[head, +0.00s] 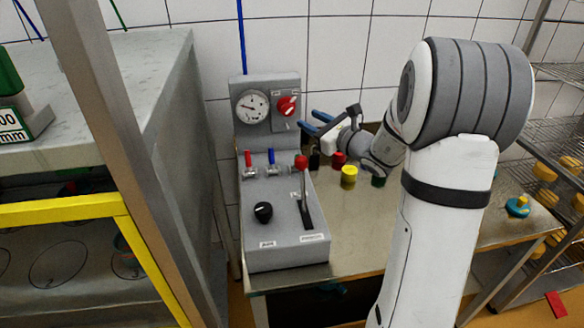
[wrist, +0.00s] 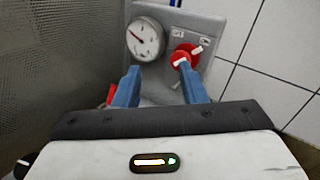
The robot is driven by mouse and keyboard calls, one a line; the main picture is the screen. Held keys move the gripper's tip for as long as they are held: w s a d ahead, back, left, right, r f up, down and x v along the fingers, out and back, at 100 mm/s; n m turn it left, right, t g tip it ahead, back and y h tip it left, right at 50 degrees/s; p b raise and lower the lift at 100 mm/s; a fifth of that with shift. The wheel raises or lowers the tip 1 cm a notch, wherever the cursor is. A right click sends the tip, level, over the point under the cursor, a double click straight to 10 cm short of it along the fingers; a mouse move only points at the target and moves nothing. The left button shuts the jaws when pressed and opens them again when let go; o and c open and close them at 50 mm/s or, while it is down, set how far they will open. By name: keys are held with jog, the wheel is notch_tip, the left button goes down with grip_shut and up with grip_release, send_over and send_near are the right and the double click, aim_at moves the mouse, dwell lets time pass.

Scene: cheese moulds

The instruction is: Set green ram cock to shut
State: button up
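No green cock shows clearly in either view. On the grey control box (head: 262,235) stand a cock with a red handle (head: 248,158) and one with a blue handle (head: 271,156). My gripper (head: 313,123) is at the right of the upright panel (head: 258,88), its blue fingers pointing left, apart and with nothing visible between them. In the wrist view the fingers of my gripper (wrist: 160,84) stand apart below the gauge (wrist: 145,39) and the red rotary knob (wrist: 185,55). The right fingertip overlaps the knob's lower part in that view; I cannot tell whether they touch.
A lever with a red ball (head: 301,162) and a black knob (head: 263,212) are on the box. Red (head: 338,160), yellow (head: 349,175) and dark green (head: 378,181) small pieces stand on the steel table (head: 350,220). A grey post (head: 110,130) rises at left.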

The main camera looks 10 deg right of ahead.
notch_tip(320, 180, down, 16)
jog(key=b, duration=1.5)
jog(key=shift+p+x, duration=0.35)
jog(key=shift+x, duration=3.5)
jog(key=shift+c, duration=0.4)
grip_shut()
